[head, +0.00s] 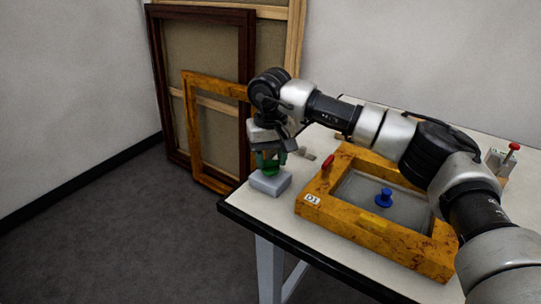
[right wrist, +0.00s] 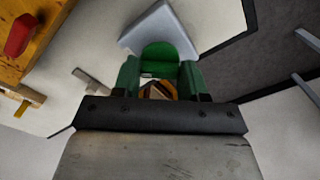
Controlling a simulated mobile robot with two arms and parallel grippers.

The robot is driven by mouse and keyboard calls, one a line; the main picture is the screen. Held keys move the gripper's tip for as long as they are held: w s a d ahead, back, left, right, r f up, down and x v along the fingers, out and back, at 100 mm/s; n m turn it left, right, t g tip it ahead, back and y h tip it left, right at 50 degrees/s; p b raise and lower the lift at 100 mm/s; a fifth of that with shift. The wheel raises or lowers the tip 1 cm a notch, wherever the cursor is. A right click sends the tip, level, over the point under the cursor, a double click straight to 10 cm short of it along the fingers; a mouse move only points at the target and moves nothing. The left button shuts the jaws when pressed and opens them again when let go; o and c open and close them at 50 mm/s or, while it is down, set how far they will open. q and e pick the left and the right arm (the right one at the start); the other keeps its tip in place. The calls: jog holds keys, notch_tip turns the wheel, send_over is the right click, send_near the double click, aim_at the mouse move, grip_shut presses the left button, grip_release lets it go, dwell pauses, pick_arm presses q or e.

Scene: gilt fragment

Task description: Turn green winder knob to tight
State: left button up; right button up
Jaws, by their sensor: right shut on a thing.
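The green winder knob (head: 270,169) stands on a light grey block (head: 268,184) at the table's left corner. In the right wrist view the knob's rounded green top (right wrist: 160,50) shows between the jaws, with the grey block (right wrist: 150,27) beyond it. My right gripper (head: 269,158) points down from above and is shut on the knob; its jaws also show in the right wrist view (right wrist: 160,76), one on each side. Part of the knob is hidden by the jaws. No tight mark can be made out. My left gripper is not in view.
A gilt frame (head: 313,214) labelled D1 lies on the table, with a red handle (head: 328,162) and a blue knob (head: 384,198). A red-topped item (head: 514,147) stands at the far right. Tall frames (head: 156,90) lean on the wall. My right arm spans above the table.

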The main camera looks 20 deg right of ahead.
jog(key=m, duration=0.4)
jog(key=shift+m, duration=0.3)
jog(key=m, duration=0.5)
jog(key=shift+p, duration=0.35)
jog(key=m, duration=0.6)
jog(key=shift+m, duration=0.4)
jog(key=m, duration=0.4)
jog(key=shift+m, duration=0.3)
jog(key=m, duration=0.3)
jog(key=shift+m+p, duration=0.3)
jog(key=m, duration=0.8)
jog(key=shift+p, duration=0.3)
jog(key=m, duration=0.6)
jog(key=shift+m+p, duration=0.3)
jog(key=m, duration=0.6)
jog(key=shift+r+p, duration=0.1)
jog(key=shift+p, duration=0.3)
jog(key=m+p, duration=0.1)
jog(key=m, duration=0.5)
jog(key=shift+m, duration=0.3)
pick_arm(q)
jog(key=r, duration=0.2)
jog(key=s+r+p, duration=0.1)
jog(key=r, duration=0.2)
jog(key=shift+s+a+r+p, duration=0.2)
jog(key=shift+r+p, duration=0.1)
pick_arm(e)
jog(key=m, duration=0.5)
jog(key=shift+m, duration=0.3)
